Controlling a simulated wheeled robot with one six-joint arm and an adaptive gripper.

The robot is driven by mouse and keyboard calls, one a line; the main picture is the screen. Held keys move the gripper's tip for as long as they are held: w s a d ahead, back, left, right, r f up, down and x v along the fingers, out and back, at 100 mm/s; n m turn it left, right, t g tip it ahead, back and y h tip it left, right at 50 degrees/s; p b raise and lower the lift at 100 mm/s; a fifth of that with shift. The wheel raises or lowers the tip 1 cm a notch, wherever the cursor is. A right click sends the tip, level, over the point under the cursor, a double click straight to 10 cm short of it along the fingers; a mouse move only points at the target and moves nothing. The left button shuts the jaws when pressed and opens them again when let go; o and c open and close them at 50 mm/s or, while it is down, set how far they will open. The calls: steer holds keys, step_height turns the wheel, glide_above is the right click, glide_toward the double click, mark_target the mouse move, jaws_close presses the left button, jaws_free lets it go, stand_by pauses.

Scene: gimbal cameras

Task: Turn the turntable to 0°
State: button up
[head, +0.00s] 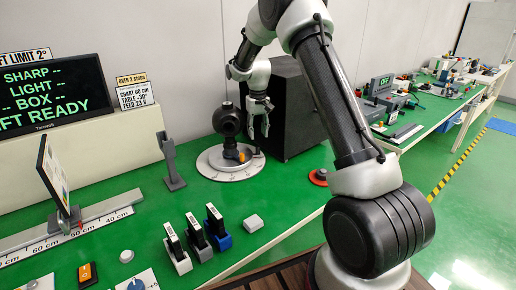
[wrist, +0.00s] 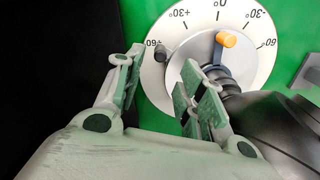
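The turntable (head: 215,168) is a pale round plate on the green bench, below my gripper. In the wrist view its white dial (wrist: 262,72) shows upside-down degree marks, with 0 at the top edge. An orange-topped peg (wrist: 226,39) stands on the grey centre disc, a little right of the 0 mark; it also shows in the head view (head: 242,156). A dark camera head (head: 227,119) stands on the turntable. My gripper (head: 258,135) is open and empty, pointing down above the plate. In the wrist view its fingertips (wrist: 162,62) are apart, left of the peg.
A black box (head: 290,105) stands right behind the turntable. A grey post (head: 172,165) stands to its left. A red button (head: 319,177) is at the bench edge. Several switches (head: 195,237) stand in front.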

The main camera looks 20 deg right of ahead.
mark_target(258, 147)
step_height(258, 147, down, 8)
steer(key=shift+r, duration=0.1)
stand_by(0.4)
jaws_close()
